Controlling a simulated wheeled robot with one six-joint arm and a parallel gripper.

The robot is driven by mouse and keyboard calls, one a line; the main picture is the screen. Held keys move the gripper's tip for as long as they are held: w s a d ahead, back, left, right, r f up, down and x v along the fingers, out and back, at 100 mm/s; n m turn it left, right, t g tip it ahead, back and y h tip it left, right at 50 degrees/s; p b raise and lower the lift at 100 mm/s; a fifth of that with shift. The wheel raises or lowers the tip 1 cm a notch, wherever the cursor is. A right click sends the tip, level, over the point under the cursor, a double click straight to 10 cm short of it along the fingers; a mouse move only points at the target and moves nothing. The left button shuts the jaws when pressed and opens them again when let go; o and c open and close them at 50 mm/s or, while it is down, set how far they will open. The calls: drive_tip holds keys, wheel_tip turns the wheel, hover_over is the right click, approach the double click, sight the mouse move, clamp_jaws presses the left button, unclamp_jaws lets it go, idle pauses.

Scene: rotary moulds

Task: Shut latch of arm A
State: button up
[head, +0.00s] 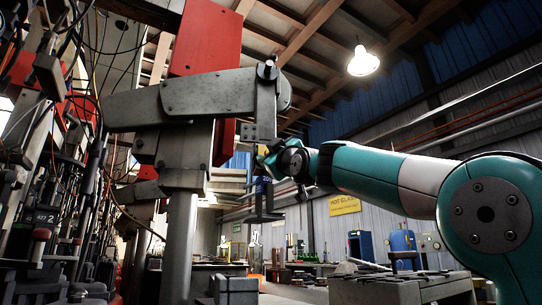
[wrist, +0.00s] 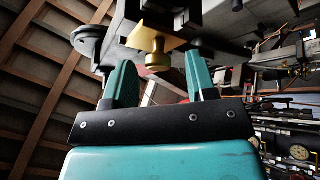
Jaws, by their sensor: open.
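A heavy grey machine arm (head: 205,95) reaches right from its column in the head view, with an upright end block (head: 266,105) hanging from its tip. I see no letter that names it arm A. In the wrist view a brass knob (wrist: 155,55) hangs below a brass plate (wrist: 160,36) under a dark metal part. It is likely the latch handle, but I cannot tell the latch's state. My gripper (wrist: 158,68) is open, its teal fingers on either side of the knob in the picture. I cannot tell whether they touch it. In the head view its fingers are mostly hidden near the block.
A flat-footed metal piece (head: 264,205) hangs below the block. A red panel (head: 205,38) rises behind the machine arm. Dense cables and machinery fill the left. A grey bench (head: 400,288) stands low at the right. The air right of the block, around my arm, looks clear.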

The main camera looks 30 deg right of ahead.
drive_tip(key=b+v, duration=1.2)
drive_tip(key=v, duration=0.4)
drive_tip(key=shift+s+f+b, duration=0.2)
drive_tip(key=shift+s+b, duration=0.15)
drive_tip(key=shift+a, duration=0.1)
